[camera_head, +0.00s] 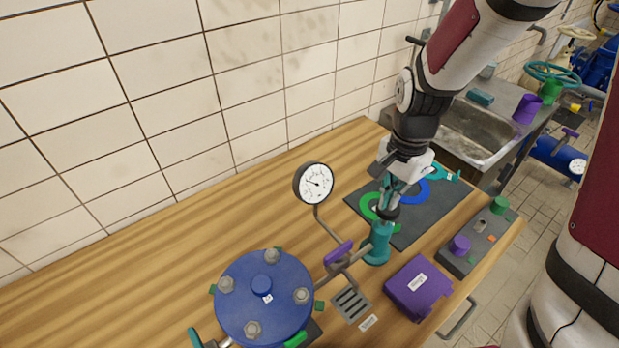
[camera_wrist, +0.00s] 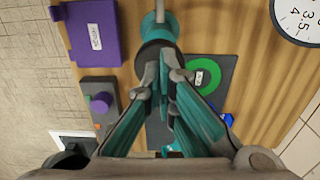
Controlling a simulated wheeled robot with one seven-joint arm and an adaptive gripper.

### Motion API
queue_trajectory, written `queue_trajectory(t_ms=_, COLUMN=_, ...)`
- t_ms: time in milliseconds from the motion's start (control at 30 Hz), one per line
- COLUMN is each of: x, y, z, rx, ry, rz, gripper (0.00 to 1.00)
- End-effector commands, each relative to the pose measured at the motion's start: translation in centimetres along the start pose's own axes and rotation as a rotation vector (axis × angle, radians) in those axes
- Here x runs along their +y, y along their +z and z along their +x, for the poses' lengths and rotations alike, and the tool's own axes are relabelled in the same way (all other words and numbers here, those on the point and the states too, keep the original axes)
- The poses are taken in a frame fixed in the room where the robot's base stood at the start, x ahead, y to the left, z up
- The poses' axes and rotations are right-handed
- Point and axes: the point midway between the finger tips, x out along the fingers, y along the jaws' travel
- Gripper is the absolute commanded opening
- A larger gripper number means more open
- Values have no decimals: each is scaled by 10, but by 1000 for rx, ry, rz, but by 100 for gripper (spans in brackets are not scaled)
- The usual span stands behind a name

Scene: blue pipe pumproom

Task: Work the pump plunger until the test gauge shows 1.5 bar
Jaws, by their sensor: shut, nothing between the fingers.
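The teal hand pump (camera_head: 377,243) stands upright on the wooden bench, with a black plunger knob (camera_head: 387,212) on top. The pump also shows at the top of the wrist view (camera_wrist: 158,26). My gripper (camera_head: 387,200) is shut and empty, pointing down right at the knob. In the wrist view its fingertips (camera_wrist: 163,62) overlap the black knob, so I cannot tell if they touch it. The round white test gauge (camera_head: 313,183) stands left of the pump on a bent pipe. Its needle points roughly left, but the numbers are too small to read.
A blue flanged vessel (camera_head: 264,296) and purple valve handle (camera_head: 338,252) stand left of the pump. A purple box (camera_head: 418,286) and grey control box (camera_head: 477,243) lie to the right. A dark mat (camera_head: 420,228) with green and blue rings lies behind. The bench's left is clear.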

Motion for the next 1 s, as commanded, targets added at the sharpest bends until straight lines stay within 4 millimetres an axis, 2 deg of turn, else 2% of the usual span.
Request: queue_trajectory(t_ms=1000, x=0, y=0, z=12, rx=0, ry=0, rz=0, gripper=0)
